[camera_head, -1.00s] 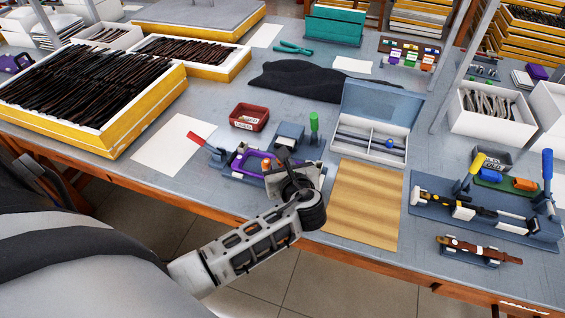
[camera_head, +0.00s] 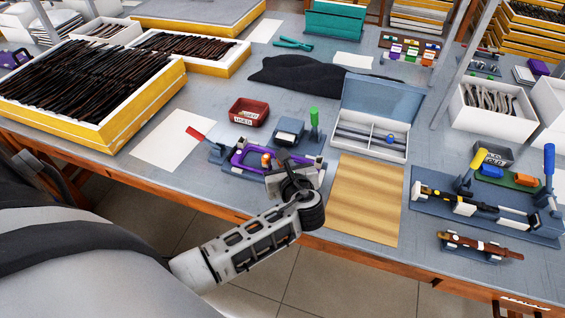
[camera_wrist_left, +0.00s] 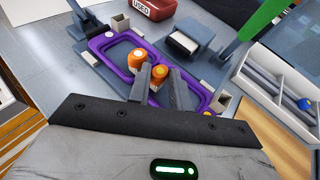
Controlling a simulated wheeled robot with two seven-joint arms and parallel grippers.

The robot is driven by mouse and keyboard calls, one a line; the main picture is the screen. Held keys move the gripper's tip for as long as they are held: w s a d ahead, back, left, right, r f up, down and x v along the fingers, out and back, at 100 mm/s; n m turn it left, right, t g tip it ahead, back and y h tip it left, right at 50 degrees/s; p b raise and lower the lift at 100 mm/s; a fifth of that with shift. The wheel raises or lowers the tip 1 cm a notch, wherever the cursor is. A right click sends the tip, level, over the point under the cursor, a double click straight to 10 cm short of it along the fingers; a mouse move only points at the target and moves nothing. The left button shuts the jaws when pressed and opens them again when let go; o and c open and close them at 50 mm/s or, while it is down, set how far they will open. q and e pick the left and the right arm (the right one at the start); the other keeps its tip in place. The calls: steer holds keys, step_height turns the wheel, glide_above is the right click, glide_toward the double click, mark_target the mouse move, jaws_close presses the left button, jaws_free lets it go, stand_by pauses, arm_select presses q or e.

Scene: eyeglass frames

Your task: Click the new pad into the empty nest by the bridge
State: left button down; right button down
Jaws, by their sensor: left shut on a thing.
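The purple eyeglass frame (camera_head: 238,160) lies in a grey-blue fixture (camera_head: 222,152), and its rims and bridge area show in the left wrist view (camera_wrist_left: 113,77). Two orange-and-white posts (camera_wrist_left: 134,57) stand by the bridge. My left gripper (camera_head: 285,160) is over the right part of the frame. In the left wrist view its fingertips (camera_wrist_left: 160,76) point down beside the posts, near the bridge. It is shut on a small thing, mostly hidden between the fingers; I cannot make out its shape. The pad and the empty nest are too small or hidden to tell. My right gripper is out of view.
A red USED tray (camera_head: 248,112) and a blue-grey block (camera_head: 289,130) stand behind the fixture. A red lever (camera_head: 195,133) and a green handle (camera_head: 314,118) rise beside it. An open case (camera_head: 345,125) and a wooden board (camera_head: 362,200) are at the right.

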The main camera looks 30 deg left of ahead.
arm_select(q)
steer(key=c, duration=1.2)
jaws_free()
steer(key=shift+p+v, duration=0.45)
steer(key=shift+v, duration=3.05)
